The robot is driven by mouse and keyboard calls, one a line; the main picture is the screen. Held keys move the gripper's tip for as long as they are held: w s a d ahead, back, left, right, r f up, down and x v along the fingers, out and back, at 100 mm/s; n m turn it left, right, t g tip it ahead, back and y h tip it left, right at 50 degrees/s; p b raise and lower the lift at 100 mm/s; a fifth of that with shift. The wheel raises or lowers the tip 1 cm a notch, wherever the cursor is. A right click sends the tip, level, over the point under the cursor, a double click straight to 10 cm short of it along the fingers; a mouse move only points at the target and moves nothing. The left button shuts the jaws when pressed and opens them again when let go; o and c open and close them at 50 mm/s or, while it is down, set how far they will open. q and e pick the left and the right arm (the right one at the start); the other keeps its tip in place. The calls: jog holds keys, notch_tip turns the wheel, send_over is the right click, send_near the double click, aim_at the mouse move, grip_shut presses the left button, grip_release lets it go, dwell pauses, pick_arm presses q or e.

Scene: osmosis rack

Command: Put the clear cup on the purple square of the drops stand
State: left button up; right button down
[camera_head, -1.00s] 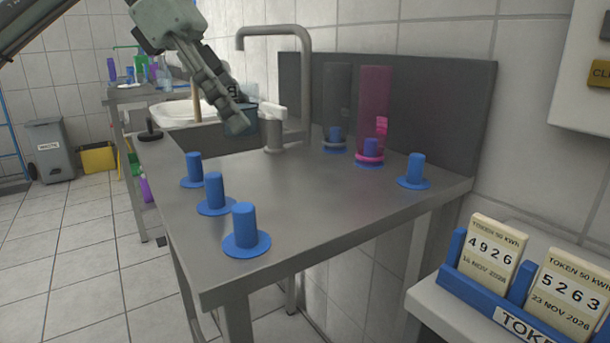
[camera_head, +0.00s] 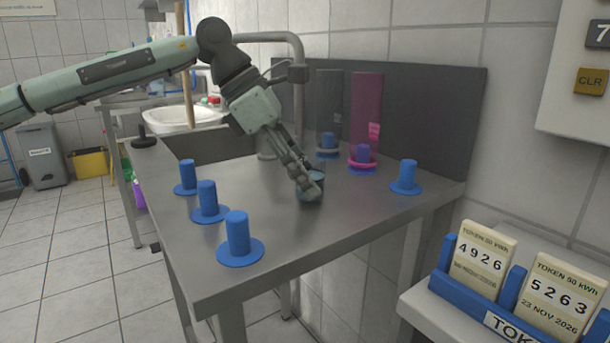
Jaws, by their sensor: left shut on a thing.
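My left gripper (camera_head: 308,190) is low over the middle of the metal counter (camera_head: 275,240), fingers pointing down. It is shut on a small bluish see-through cup (camera_head: 315,187), partly hidden by the fingers. The cup is at or just above the counter top; I cannot tell whether it touches. I cannot make out a drops stand or a purple square in this view. My right gripper is not in view.
Blue pegs on round bases stand at the counter's left (camera_head: 238,240) and right (camera_head: 407,178). Behind the gripper stand a see-through pink column (camera_head: 367,105) and a grey one (camera_head: 330,95). A tap (camera_head: 298,70) rises behind.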

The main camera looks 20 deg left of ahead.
pick_arm(q)
jog(key=shift+f, duration=0.2)
jog(key=o, duration=0.9)
jog(key=shift+o, duration=0.2)
